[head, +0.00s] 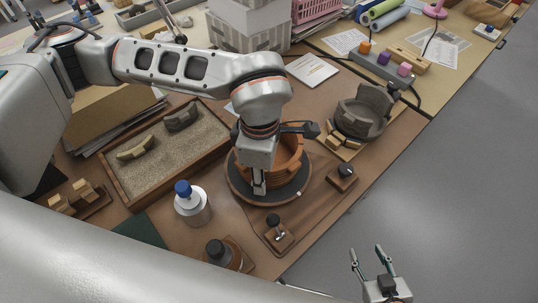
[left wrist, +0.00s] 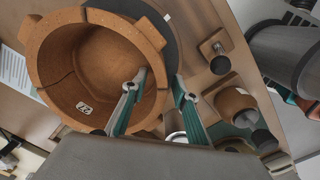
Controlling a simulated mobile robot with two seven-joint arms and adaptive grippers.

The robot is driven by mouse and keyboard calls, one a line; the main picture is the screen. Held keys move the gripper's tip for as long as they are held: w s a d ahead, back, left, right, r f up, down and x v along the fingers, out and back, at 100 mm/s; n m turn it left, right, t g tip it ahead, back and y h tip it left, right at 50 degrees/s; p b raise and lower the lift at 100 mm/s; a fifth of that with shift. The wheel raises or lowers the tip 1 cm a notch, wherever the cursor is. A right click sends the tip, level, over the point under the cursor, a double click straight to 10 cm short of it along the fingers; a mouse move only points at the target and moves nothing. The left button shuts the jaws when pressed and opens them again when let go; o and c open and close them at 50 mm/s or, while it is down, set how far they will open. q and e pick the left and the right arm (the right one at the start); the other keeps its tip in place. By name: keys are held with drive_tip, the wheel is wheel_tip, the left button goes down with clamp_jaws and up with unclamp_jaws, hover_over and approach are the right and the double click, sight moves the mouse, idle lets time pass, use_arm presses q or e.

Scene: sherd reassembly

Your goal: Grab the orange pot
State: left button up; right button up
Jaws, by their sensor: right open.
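The orange pot (head: 287,158), an open clay bowl with an uneven rim, stands on a dark round turntable (head: 300,190). My left gripper (head: 259,186) is over the near left side of the pot and hides part of it. In the left wrist view, the orange pot (left wrist: 100,65) shows its inside and a small white number label. The left gripper (left wrist: 159,78) has its fingers apart, one over the pot's opening and one outside the rim, with the wall between them. Contact cannot be told. My right gripper (head: 366,250) is open and empty over the floor at lower right.
A sand tray (head: 140,165) with two sherds lies left of the turntable. A white bottle with a blue cap (head: 192,203) and a dark-topped jar (head: 222,252) stand in front. A grey broken pot (head: 362,110) stands at right. Small knobbed blocks (head: 277,234) sit near the table's edge.

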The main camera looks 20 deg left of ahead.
use_arm(q)
drive_tip(key=shift+f, duration=0.3)
clamp_jaws()
drive_tip(key=shift+w+r, duration=0.1)
